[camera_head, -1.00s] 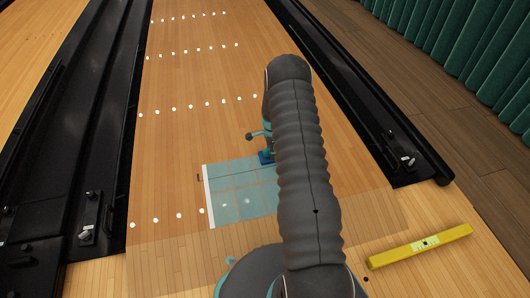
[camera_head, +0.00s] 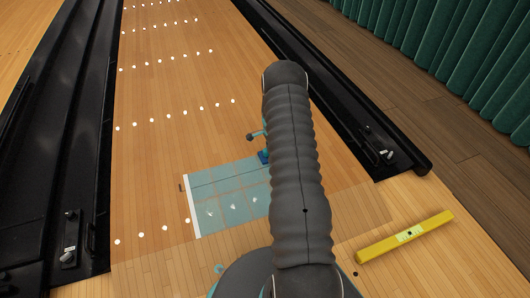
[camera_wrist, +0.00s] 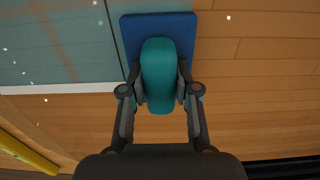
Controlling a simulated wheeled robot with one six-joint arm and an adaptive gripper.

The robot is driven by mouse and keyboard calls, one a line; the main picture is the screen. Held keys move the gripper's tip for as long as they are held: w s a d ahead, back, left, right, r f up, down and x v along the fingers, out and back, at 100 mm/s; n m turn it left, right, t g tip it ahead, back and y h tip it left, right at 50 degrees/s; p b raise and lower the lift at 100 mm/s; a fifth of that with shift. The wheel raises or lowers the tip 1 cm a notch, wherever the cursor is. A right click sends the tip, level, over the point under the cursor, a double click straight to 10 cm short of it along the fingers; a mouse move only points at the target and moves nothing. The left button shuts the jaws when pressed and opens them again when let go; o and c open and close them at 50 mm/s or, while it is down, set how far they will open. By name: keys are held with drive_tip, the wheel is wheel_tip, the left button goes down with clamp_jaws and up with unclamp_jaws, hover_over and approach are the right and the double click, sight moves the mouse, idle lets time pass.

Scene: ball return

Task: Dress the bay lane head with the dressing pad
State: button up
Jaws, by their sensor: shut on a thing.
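The dressing pad is a blue block (camera_wrist: 160,22) with a rounded teal handle (camera_wrist: 158,75) in the wrist view. My gripper (camera_wrist: 160,88) is shut on the handle, one finger on each side. In the head view, a little of the blue pad (camera_head: 263,157) shows left of my arm, which hides most of the gripper. The lane head bears a pale teal rectangle (camera_head: 225,182) with a white strip along its left edge. The pad is at the rectangle's far edge in the head view. I cannot tell whether the pad touches the lane.
A yellow level (camera_head: 405,237) lies on the boards at right; its end shows in the wrist view (camera_wrist: 25,152). Black gutters (camera_head: 75,150) flank the lane. Rows of white dots cross the lane. A green curtain (camera_head: 450,45) stands at far right. The lane beyond the rectangle is clear.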

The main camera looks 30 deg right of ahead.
drive_tip(key=shift+r, duration=0.15)
drive_tip(key=shift+r+p, duration=1.5)
drive_tip(key=shift+r, duration=2)
